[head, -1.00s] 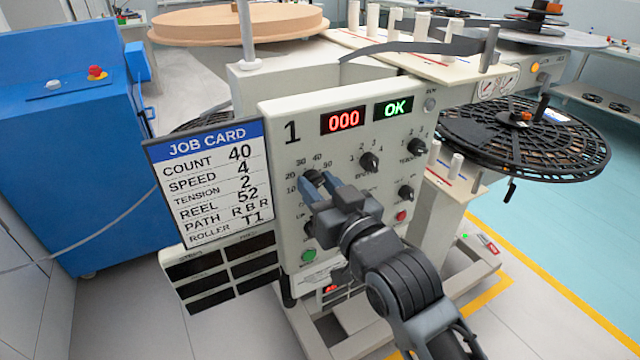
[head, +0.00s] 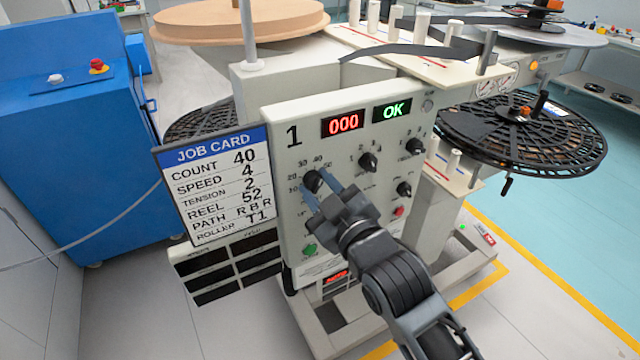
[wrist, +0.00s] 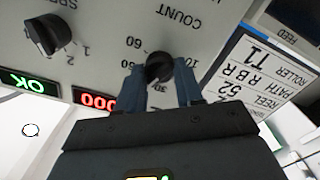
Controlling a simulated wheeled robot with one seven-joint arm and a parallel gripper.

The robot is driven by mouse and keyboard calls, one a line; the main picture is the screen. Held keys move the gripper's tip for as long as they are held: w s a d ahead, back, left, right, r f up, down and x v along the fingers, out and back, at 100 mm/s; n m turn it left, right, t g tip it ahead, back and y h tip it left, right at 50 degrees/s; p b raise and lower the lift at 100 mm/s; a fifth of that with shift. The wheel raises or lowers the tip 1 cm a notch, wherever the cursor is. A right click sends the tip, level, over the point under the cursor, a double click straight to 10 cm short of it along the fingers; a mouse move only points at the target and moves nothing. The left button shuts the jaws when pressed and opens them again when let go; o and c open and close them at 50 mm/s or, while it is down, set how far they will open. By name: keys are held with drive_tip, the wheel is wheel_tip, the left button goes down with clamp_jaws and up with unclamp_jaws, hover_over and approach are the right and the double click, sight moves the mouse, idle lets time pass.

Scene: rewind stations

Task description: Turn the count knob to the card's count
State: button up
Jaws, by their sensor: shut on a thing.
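The count knob (head: 312,181) is a black knob at the left of the panel on station 1, with a printed scale around it. My gripper (head: 320,190) is on it. In the wrist view the two blue-grey fingers (wrist: 160,84) close on either side of the count knob (wrist: 158,67). The fingers hide part of the scale, and I cannot tell which number the knob points at. The job card (head: 217,185) left of the panel reads count 40, speed 4, tension 2, reel 52, path R B R, roller T1.
The panel has a red 000 display (head: 343,123), a green OK display (head: 392,110), other black knobs such as the speed knob (head: 368,161), a green button (head: 310,250) and a red button (head: 398,211). A black reel (head: 560,140) juts out at right. A blue cabinet (head: 80,150) stands left.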

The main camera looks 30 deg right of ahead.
idle(0.4)
drive_tip(key=o, duration=1)
drive_tip(key=shift+s+b, duration=0.55)
drive_tip(key=shift+s, duration=3.35)
drive_tip(key=s+f+m+g, duration=0.1)
drive_tip(key=s+f, duration=0.2)
drive_tip(key=s, duration=0.5)
drive_tip(key=s+f+m, duration=0.1)
drive_tip(key=s+f, duration=0.2)
drive_tip(key=s, duration=0.4)
drive_tip(key=s+r+m, duration=0.1)
drive_tip(key=s, duration=0.5)
drive_tip(key=s+m+g, duration=0.1)
drive_tip(key=s, duration=0.4)
drive_tip(key=s+r+m+g, duration=0.1)
drive_tip(key=s+m, duration=0.1)
drive_tip(key=s, duration=0.4)
drive_tip(key=shift+s+r, duration=0.35)
